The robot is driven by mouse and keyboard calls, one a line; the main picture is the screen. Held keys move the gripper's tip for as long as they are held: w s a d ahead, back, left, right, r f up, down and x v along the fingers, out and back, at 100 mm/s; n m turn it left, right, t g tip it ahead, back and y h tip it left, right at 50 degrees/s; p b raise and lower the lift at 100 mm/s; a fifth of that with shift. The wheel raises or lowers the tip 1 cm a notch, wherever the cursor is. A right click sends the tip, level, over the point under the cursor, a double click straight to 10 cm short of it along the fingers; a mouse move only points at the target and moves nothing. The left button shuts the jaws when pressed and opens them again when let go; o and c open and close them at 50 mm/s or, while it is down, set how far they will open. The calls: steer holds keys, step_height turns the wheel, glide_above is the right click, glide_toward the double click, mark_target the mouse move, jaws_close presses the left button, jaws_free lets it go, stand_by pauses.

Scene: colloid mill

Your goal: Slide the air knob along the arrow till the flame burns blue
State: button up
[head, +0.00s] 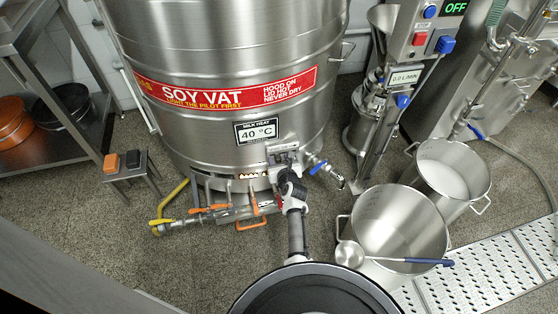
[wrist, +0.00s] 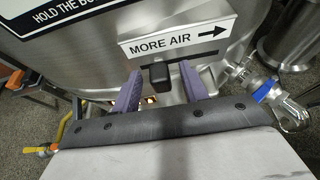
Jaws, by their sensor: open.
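The black air knob (wrist: 157,75) sits in a dark slot under the white MORE AIR sign (wrist: 178,43), whose arrow points right. In the wrist view my gripper (wrist: 161,71) is open, one purple finger on each side of the knob, with a gap visible on both sides. The slot shows to the right of the right finger. In the head view my gripper (head: 284,152) is at the front of the soy vat (head: 215,60) and hides the knob. The flame (head: 248,176) shows as a small pale yellow-orange glow low on the vat; no blue shows.
Left of my arm are orange-handled gas pipes (head: 215,212) and a yellow hose. A vat tap with a blue handle (head: 318,167) stands close on the right. Steel pots (head: 400,222) and a ladle (head: 350,253) are further right. A pedal stand (head: 130,163) is at left.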

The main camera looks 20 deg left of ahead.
steer(key=shift+c, duration=0.2)
jaws_close()
steer(key=w+d, duration=0.1)
steer(key=d+b, duration=0.1)
steer(key=w+d, duration=0.1)
steer(key=d, duration=0.1)
steer(key=shift+w+b, duration=0.35)
steer(key=shift+b, duration=0.05)
steer(key=shift+o, duration=0.2)
jaws_free()
steer(key=shift+s, duration=0.15)
steer(key=p+v, duration=0.1)
steer(key=v, duration=1.2)
steer(key=shift+s+d+p, duration=0.2)
steer(key=shift+d+p, duration=0.05)
steer(key=shift+p, duration=0.15)
steer(key=shift+r, duration=0.1)
